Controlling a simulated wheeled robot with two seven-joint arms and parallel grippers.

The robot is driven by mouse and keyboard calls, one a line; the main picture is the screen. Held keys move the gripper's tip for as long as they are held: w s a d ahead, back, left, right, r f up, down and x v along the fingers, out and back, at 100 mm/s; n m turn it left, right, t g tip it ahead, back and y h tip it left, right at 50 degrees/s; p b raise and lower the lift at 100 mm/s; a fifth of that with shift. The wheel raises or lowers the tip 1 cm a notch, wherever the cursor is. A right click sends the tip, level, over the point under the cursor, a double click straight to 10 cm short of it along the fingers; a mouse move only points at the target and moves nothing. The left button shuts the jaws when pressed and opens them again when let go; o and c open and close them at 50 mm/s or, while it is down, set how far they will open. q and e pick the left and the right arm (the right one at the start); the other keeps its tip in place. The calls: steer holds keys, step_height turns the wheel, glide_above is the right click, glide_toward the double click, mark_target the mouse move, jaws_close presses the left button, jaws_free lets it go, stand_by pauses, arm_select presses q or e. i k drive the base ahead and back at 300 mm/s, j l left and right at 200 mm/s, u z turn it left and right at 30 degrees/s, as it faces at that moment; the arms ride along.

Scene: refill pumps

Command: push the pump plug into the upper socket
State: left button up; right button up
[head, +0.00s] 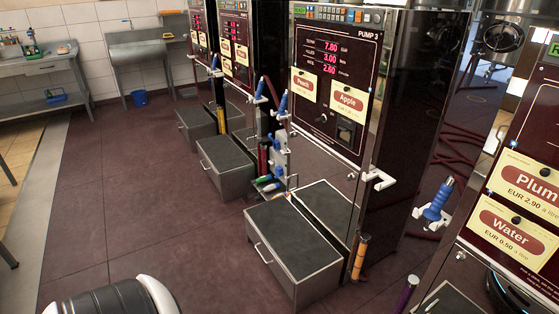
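Pump 3 (335,75) stands in the middle, with a lit red display and "Peach" and "Apple" labels. A narrow grey unit with blue parts (280,155), possibly the sockets, stands at its left side; its openings are too small to make out. Small coloured pieces (268,184) lie or hang at its foot; I cannot tell whether one is the pump plug. A black square fitting (346,132) sits on the front of pump 3. Neither of my grippers is in view.
Metal step boxes (294,238) stand before the pumps. Blue-handled nozzles (438,200) hang on white holders. Another pump with "Plum" and "Water" labels (505,232) is close at the right. A sink bench (45,68) and a blue bucket (139,97) are at the back left. The dark floor (130,180) at left is clear.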

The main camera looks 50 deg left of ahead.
mark_target(274, 187)
steer(key=i+j, duration=0.2)
steer(key=j, duration=0.55)
steer(key=i+j, duration=0.2)
steer(key=j, duration=0.5)
steer(key=i+j, duration=0.2)
steer(key=j, duration=0.55)
steer(key=i+j, duration=0.2)
steer(key=j, duration=0.5)
steer(key=i+j, duration=0.2)
steer(key=j, duration=0.55)
steer(key=i+j, duration=0.2)
steer(key=j, duration=0.5)
steer(key=i+j, duration=0.2)
steer(key=j, duration=0.55)
steer(key=i+j, duration=0.2)
steer(key=j, duration=0.5)
